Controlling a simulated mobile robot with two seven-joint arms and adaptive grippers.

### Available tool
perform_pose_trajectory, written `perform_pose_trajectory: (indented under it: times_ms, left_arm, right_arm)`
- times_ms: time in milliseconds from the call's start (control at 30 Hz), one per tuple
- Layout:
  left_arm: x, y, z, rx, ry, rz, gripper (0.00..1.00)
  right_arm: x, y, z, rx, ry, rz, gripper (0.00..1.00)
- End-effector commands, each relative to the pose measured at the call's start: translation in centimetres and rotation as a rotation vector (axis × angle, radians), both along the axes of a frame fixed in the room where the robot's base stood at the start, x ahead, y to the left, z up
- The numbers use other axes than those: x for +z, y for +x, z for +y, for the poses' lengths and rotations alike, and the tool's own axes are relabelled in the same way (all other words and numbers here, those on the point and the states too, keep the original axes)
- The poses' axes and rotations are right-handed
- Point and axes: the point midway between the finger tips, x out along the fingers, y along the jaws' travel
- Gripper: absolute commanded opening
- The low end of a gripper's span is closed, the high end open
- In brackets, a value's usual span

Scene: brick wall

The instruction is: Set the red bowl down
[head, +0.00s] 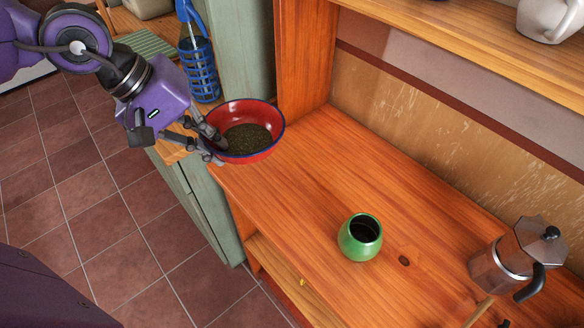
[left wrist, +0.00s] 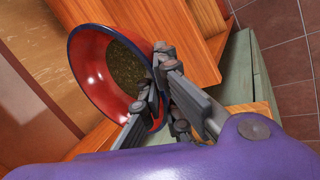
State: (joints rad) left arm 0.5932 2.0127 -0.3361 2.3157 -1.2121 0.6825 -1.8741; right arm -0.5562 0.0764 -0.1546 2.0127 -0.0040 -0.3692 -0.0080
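The red bowl (head: 263,151) has a blue rim and holds dark greenish-brown loose stuff. In the head view it is at the upper middle, over the left end of the wooden counter (head: 290,190). My left gripper (head: 211,143) is shut on the bowl's left rim. The left wrist view shows its fingers (left wrist: 158,90) on either side of the wall of the bowl (left wrist: 90,72). The bowl looks tilted in the left wrist view. I cannot tell whether its base touches the counter. My right gripper is in neither view.
A green pot (head: 355,246) stands mid-counter. A moka pot (head: 505,268) stands farther right. A blue lattice holder (head: 203,72) is behind my left wrist. A shelf (head: 470,45) runs above the counter. Bare counter lies between the bowl and the green pot.

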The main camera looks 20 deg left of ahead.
Motion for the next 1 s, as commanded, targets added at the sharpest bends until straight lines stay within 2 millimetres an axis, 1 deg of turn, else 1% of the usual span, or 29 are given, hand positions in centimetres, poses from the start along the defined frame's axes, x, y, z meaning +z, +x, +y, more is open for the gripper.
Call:
perform_pose_trajectory:
  times_ms: [33, 133, 200, 367, 433, 533, 600, 700, 800, 1000]
  left_arm:
    - [-1.8, 0.6, -0.9, -0.007, -0.006, 0.009, 0.00]
    - [-2.3, 1.5, -2.1, -0.004, -0.006, 0.005, 0.00]
    - [-2.2, 1.9, -2.7, -0.006, -0.011, 0.004, 0.00]
    - [-2.6, 3.0, -4.1, -0.006, -0.009, -0.001, 0.00]
    - [-2.7, 3.4, -4.7, -0.004, -0.011, 0.000, 0.00]
    - [-3.2, 4.2, -5.8, -0.007, -0.008, -0.003, 0.00]
    - [-4.6, 4.8, -6.6, -0.006, -0.008, 0.001, 0.00]
    - [-6.2, 5.7, -7.7, -0.006, -0.007, 0.000, 0.00]
    - [-7.4, 6.3, -8.5, -0.003, -0.004, -0.001, 0.00]
    - [-8.5, 6.9, -9.1, -0.003, -0.002, -0.003, 0.00]
  right_arm:
    - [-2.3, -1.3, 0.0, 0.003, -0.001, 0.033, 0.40]
    - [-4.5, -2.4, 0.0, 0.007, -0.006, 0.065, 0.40]
    - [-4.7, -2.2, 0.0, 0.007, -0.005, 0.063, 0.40]
    - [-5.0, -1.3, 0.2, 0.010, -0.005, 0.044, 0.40]
    - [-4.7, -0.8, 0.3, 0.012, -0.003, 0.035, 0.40]
    - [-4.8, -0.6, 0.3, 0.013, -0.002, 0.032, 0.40]
    - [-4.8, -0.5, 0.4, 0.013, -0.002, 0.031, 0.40]
    - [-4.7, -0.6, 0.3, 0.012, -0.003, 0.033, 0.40]
    - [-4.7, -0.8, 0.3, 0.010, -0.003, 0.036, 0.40]
    - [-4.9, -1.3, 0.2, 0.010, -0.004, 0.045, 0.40]
